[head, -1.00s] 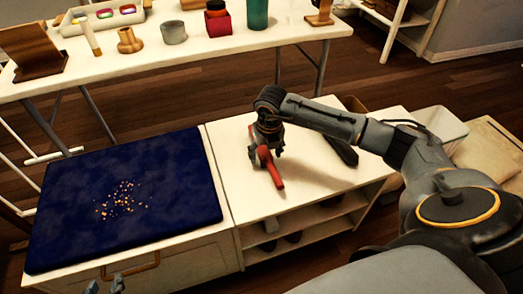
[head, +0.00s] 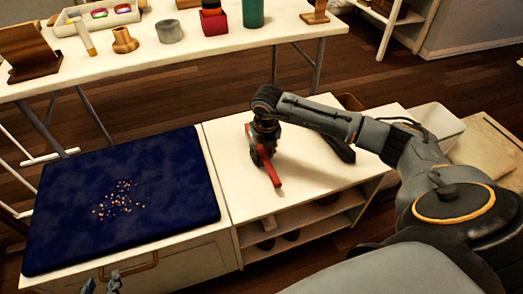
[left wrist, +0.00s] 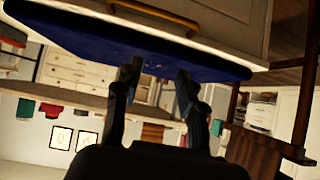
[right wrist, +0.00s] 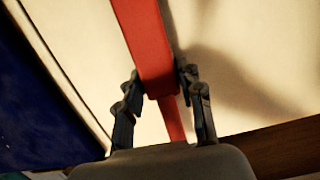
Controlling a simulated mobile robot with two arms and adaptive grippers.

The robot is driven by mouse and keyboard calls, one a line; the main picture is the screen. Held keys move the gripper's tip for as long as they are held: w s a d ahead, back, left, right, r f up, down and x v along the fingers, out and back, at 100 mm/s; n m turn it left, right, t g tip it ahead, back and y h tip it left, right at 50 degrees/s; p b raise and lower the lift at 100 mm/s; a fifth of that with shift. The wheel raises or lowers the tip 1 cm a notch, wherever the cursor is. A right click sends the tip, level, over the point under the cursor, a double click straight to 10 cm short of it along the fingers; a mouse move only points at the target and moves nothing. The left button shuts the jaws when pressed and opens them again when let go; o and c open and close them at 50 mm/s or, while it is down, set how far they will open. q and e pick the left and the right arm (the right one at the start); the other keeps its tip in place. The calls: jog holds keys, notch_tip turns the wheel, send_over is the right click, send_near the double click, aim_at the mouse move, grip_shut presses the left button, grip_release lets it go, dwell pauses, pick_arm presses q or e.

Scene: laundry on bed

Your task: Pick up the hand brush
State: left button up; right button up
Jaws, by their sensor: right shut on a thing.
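The red hand brush (head: 273,174) is on the white cabinet top, right of the dark blue mat. My right gripper (head: 262,152) reaches down onto it from above. In the right wrist view the brush's red body (right wrist: 150,45) runs between the two dark fingers, which are shut on it. Its bristles cannot be made out, and whether it still touches the surface is unclear. My left gripper (head: 103,284) shows at the bottom edge of the head view, in front of the cabinet. In the left wrist view its fingers (left wrist: 157,82) are apart with nothing between them.
Small crumbs (head: 118,198) lie on the blue mat (head: 180,160). A dark, long object (head: 342,149) lies on the white cabinet top (head: 305,175), right of the brush. A white table (head: 150,62) with several items stands behind. The cabinet top's front is clear.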

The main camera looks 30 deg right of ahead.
aim_at(262, 151)
notch_tip(262, 151, up, 3)
jog(key=shift+w+p, duration=0.1)
jog(key=shift+p, duration=0.3)
jog(key=s+r, duration=0.1)
jog(key=r, duration=0.1)
jog(key=s+a+r+p, duration=0.1)
jog(key=s+r, duration=0.1)
jog(key=s+a+r+p, duration=0.1)
jog(key=s+r, duration=0.1)
jog(key=shift+a+r, duration=0.1)
jog(key=shift+r, duration=0.15)
pick_arm(q)
jog(key=s+a+f+g, duration=0.1)
jog(key=s+a+g, duration=0.1)
jog(key=s, duration=0.3)
jog(key=s+a+f+g+y+p, duration=0.1)
jog(key=s+f+g, duration=0.1)
jog(key=s+g, duration=0.2)
jog(key=shift+s+a+f+g+y, duration=0.25)
jog(key=shift+s+a+g+y, duration=0.1)
jog(key=shift+s, duration=0.85)
pick_arm(e)
jog(key=s+a+r, duration=0.3)
jog(key=s, duration=0.5)
jog(key=shift+a+r, duration=0.2)
jog(key=shift+a, duration=0.2)
jog(key=shift+w, duration=0.1)
